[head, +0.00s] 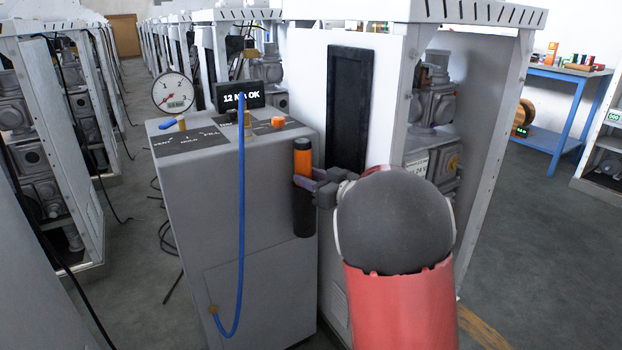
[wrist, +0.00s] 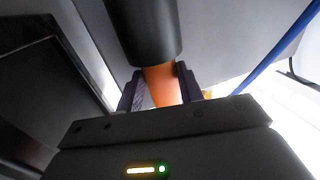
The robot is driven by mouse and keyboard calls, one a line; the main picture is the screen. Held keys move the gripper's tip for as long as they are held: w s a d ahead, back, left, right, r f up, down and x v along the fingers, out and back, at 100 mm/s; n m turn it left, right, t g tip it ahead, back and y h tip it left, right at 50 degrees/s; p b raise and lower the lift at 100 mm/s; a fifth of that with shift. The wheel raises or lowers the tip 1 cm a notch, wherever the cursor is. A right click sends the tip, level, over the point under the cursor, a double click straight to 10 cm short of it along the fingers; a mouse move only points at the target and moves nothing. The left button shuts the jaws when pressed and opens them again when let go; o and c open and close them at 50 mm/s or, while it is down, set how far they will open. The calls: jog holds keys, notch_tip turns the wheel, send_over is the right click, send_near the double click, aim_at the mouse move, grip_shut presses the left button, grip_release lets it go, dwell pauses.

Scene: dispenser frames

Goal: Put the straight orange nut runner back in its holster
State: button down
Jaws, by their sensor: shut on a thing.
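The straight nut runner (head: 303,160) stands upright at the right front edge of the grey dispenser cabinet, with an orange body and a dark top. My gripper (head: 304,181) reaches in from the right and is shut on its orange body. The black tubular holster (head: 304,215) is directly below, in line with the tool. In the wrist view the orange body (wrist: 162,87) is between my two fingers (wrist: 160,90), and the wider black tube (wrist: 146,32) surrounds its end. The tool's lower end is hidden, so its depth in the tube cannot be told.
A blue hose (head: 240,210) hangs down the cabinet (head: 200,210) front, left of the holster. A round gauge (head: 173,92) and a display reading "12 NA OK" (head: 240,97) stand on top. A white frame with a dark slot (head: 350,110) is close on the right.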

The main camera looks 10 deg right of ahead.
jog(key=c, duration=0.9)
grip_release()
jog(key=b+v, duration=0.1)
jog(key=v, duration=1.1)
